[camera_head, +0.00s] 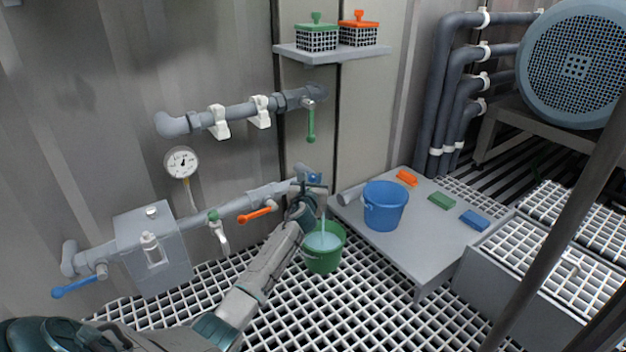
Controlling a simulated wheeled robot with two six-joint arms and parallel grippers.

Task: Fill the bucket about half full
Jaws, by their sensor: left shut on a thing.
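A green bucket (322,260) stands upright on the floor grating under the tap (321,197) at the end of the lower pipe. A pale stream of water (322,228) falls from the tap into the bucket. Light water shows inside the bucket, but its exact level is hard to tell. The gripper hides part of the handle. A blue bucket (384,208) stands upright on the grey platform to the right. My right gripper is not in view.
A pressure gauge (182,162), an orange lever (257,215) and a blue lever (74,287) sit along the wall pipes. Orange, green and blue blocks lie on the platform (415,255). A slanting post (560,235) crosses the right side. Grating around the green bucket is clear.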

